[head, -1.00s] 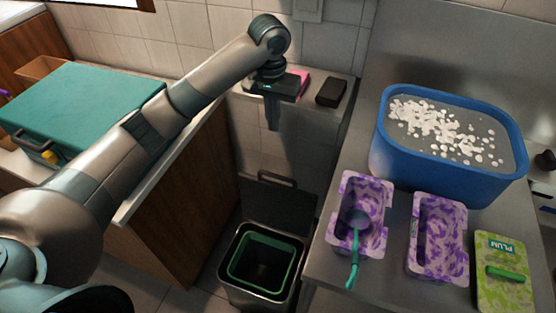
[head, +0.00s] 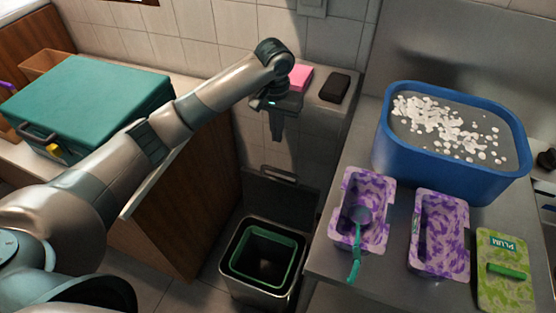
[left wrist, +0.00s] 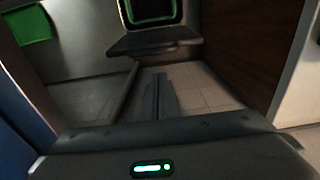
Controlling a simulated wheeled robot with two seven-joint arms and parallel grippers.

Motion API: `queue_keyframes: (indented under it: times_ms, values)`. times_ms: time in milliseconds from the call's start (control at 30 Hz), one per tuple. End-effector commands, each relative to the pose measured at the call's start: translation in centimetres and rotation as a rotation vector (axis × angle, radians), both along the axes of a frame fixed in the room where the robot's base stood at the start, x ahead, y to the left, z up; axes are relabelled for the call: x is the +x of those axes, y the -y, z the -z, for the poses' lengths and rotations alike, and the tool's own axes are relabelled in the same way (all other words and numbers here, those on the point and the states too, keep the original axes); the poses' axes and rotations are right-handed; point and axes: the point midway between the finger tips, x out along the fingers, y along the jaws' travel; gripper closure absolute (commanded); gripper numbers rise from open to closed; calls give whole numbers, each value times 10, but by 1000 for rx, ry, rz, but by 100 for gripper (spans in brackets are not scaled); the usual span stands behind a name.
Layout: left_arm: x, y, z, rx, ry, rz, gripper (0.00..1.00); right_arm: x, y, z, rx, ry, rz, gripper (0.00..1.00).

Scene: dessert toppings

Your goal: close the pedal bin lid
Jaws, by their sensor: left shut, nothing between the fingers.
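The pedal bin (head: 231,278) stands on the floor between the wooden cabinet and the metal counter, with a green inner rim. Its dark lid (head: 275,197) is open and stands upright behind the opening, with a handle along its top edge. My left gripper (head: 277,136) is shut and empty, pointing down above and behind the lid, apart from it. In the left wrist view, the closed fingers (left wrist: 160,97) are in the middle, with the lid (left wrist: 150,43) and the bin's green-rimmed opening (left wrist: 150,12) beyond them. My right gripper is not in view.
The metal counter (head: 385,268) holds a blue tub (head: 400,160), two purple containers (head: 348,190) (head: 459,225) and a green plum box (head: 505,285). A teal box (head: 90,100) stands on the left counter. A pink block (head: 300,77) and a black block (head: 334,88) lie on the back ledge.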

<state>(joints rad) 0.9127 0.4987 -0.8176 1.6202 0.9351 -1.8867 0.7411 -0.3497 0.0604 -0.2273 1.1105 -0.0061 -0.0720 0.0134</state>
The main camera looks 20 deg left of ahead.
Motion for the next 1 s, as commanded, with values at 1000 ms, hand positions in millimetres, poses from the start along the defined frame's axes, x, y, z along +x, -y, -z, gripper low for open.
queue_keyframes:
  times_ms: [1000]
  values:
    - [8, 0, 135, 0, 0, 0, 100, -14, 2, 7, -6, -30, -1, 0]
